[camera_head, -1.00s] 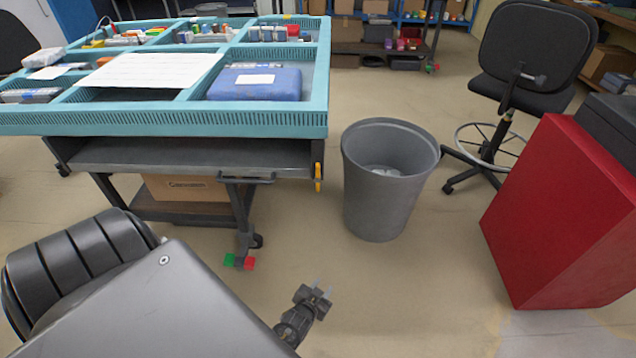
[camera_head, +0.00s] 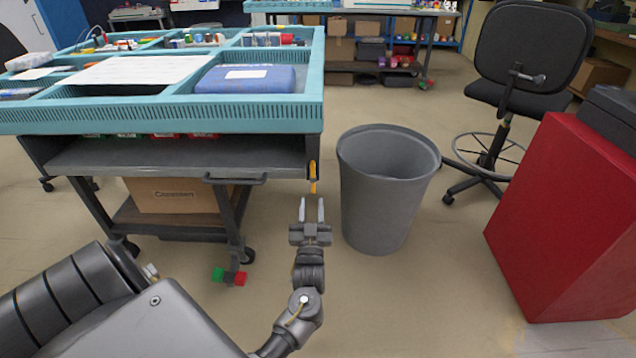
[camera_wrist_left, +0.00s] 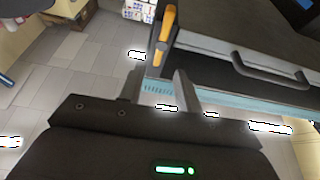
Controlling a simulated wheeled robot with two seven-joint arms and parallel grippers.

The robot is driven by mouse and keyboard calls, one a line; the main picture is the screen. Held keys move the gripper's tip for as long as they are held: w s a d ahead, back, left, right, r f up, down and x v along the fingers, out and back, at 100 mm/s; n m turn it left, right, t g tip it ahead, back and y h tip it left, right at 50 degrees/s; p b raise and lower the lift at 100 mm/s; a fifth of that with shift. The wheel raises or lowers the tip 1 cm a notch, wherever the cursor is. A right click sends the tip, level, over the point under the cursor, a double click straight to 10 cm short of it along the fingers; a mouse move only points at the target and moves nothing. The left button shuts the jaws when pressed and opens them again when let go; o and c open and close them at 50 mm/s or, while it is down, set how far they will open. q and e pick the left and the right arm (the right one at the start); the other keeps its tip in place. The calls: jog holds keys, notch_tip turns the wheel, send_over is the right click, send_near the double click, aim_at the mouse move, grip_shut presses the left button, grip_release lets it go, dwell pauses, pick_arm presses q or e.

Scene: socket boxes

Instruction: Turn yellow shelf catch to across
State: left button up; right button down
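The yellow shelf catch (camera_head: 312,177) is a small narrow bar at the right front corner of the grey shelf (camera_head: 180,157) under the teal bench top. It stands upright, its long side running up and down. It also shows in the left wrist view as a yellow bar (camera_wrist_left: 165,33) on the shelf's edge, beyond the fingertips. My left gripper (camera_head: 311,207) is just below and in front of the catch, fingers pointing at it. In the left wrist view the gripper (camera_wrist_left: 160,82) is open with nothing between its fingers. My right gripper is out of view.
A grey bin (camera_head: 385,195) stands close to the right of my left gripper. A red cabinet (camera_head: 565,220) and a black chair (camera_head: 520,70) are farther right. A dark handle (camera_head: 235,179) juts from the shelf front. A cardboard box (camera_head: 180,194) lies below.

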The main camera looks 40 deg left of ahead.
aim_at(313, 177)
pick_arm(q)
jog(key=x, duration=0.8)
jog(key=shift+w+a, duration=0.15)
grip_shut()
